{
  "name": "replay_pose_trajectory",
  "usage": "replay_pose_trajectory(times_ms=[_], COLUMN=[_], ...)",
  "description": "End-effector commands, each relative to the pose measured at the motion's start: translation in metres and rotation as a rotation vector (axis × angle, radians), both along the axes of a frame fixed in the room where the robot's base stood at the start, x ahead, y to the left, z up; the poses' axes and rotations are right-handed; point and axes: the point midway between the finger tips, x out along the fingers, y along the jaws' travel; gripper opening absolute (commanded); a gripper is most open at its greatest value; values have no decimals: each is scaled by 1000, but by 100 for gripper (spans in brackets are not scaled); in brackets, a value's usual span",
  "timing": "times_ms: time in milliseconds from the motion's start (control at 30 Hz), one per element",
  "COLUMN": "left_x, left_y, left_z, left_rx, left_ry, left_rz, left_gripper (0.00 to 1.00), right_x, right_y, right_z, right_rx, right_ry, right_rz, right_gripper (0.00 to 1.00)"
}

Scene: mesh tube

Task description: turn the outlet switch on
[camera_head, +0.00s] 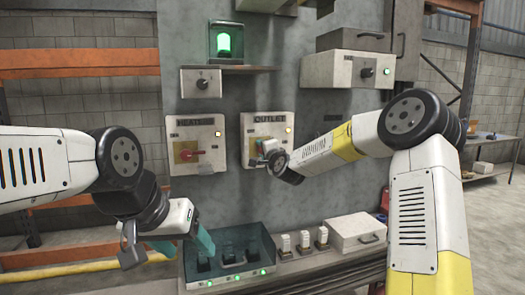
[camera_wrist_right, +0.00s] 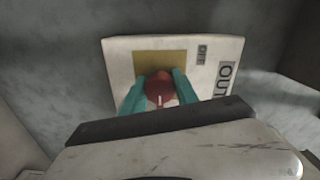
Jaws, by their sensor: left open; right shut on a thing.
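In the head view my right gripper (camera_head: 268,158) hides the knob. My left gripper (camera_head: 165,246) is open and empty at the lower left, away from the outlet box.
A similar box labelled HEATER (camera_head: 212,133) with a red knob (camera_head: 190,155) is left of the outlet box. Below stand a teal transparent case (camera_head: 245,245), several small white switches (camera_head: 303,240) and a white box (camera_head: 355,232). A green lamp (camera_head: 224,42) glows above.

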Motion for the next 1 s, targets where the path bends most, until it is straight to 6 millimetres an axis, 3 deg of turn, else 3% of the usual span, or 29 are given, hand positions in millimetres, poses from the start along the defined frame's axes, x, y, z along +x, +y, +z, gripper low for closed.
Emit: replay_pose_trajectory(times_ms=[67, 100, 200, 567, 1000], left_x=[0, 0, 0, 0, 0], left_y=[0, 0, 0, 0, 0], left_z=[0, 0, 0, 0, 0], left_rx=[0, 0, 0, 0, 0], left_ry=[0, 0, 0, 0, 0], left_rz=[0, 0, 0, 0, 0], left_gripper=[64, 64, 64, 64, 64], right_x=[0, 0, 0, -3, -65], right_y=[0, 0, 0, -2, -23], right_z=[-2, -2, -2, 0, -1], right_rx=[2, 1, 1, -1, -1], right_ry=[5, 5, 3, 1, 1], right_rz=[0, 0, -1, 0, -2], right_gripper=[0, 39, 57, 57, 57])
